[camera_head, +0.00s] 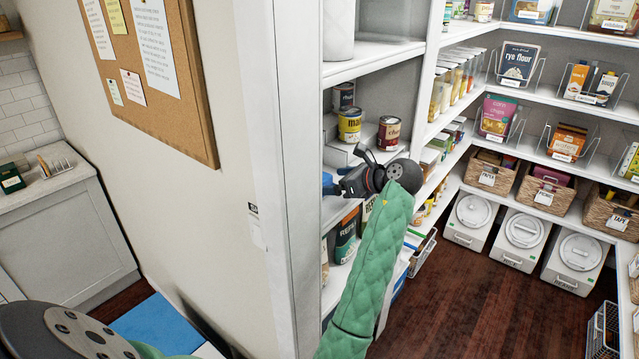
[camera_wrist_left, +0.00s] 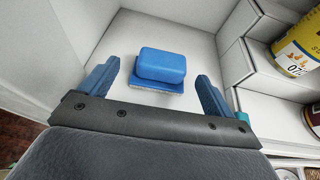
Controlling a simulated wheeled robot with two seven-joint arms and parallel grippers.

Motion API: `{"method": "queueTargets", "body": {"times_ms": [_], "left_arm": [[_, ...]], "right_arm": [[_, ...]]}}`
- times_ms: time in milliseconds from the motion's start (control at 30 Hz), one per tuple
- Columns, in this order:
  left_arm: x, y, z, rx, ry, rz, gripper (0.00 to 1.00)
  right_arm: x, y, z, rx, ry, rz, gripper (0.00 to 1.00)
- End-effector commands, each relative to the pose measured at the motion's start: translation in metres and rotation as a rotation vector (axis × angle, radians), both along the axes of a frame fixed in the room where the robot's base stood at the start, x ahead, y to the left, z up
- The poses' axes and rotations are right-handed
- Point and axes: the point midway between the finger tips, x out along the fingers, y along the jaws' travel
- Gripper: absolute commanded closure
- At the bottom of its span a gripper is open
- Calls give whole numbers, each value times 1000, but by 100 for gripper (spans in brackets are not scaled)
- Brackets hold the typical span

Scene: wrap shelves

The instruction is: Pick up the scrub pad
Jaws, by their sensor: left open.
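The scrub pad (camera_wrist_left: 161,66) is a blue block with a paler, rough layer along its lower edge. It lies on a white shelf in the left wrist view. My left gripper (camera_wrist_left: 157,74) is open, with one blue finger on each side of the pad and a visible gap to both. In the head view my left gripper (camera_head: 345,183) reaches into the white shelf unit from the right. A small blue patch shows beside it there, and I cannot tell whether it is the pad or a fingertip. My right gripper is not in view.
White stepped risers (camera_wrist_left: 262,62) stand right of the pad, with cans on them, including a yellow can (camera_wrist_left: 300,48). Bags (camera_head: 346,236) stand below. The shelf's side panel (camera_head: 285,150) is at left.

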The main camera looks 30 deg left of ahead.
Motion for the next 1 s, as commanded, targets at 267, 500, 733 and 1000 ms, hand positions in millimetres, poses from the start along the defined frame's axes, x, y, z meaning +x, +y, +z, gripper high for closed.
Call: {"method": "queueTargets", "body": {"times_ms": [267, 500, 733, 1000], "left_arm": [[2, 15, -4, -1, 3, 1, 11], [6, 40, -17, -1, 3, 1, 11], [7, 47, -23, 0, -1, -1, 11], [7, 47, -23, -1, -1, -1, 44]], "right_arm": [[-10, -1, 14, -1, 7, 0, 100], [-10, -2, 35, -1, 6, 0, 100], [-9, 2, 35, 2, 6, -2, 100], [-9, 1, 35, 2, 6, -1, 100]]}}
